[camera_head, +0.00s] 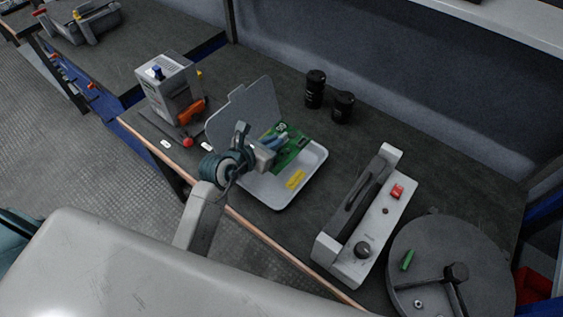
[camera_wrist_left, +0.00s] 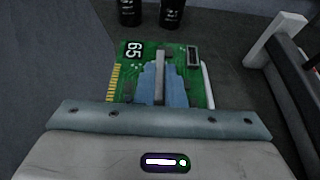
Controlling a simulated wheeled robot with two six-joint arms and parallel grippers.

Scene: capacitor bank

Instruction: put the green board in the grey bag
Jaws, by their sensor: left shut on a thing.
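The green board (camera_head: 291,158) has white "65" markings and gold edge contacts in the left wrist view (camera_wrist_left: 133,71). My left gripper (camera_head: 270,146) is shut on it, and the blue-grey fingers cover its middle in the left wrist view (camera_wrist_left: 160,82). The board is over the back of a light grey, shallow open container (camera_head: 268,190) with a raised back flap, seemingly the grey bag. Whether the board touches it I cannot tell. A yellow piece (camera_head: 295,179) lies inside the container. My right gripper is not in view.
Two black cylinders (camera_head: 315,88) stand behind the container. A grey box (camera_head: 168,88) and a red-orange tool (camera_head: 191,112) are at left. A white device with a red switch (camera_head: 369,219) and a dark round reel (camera_head: 460,250) are at right.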

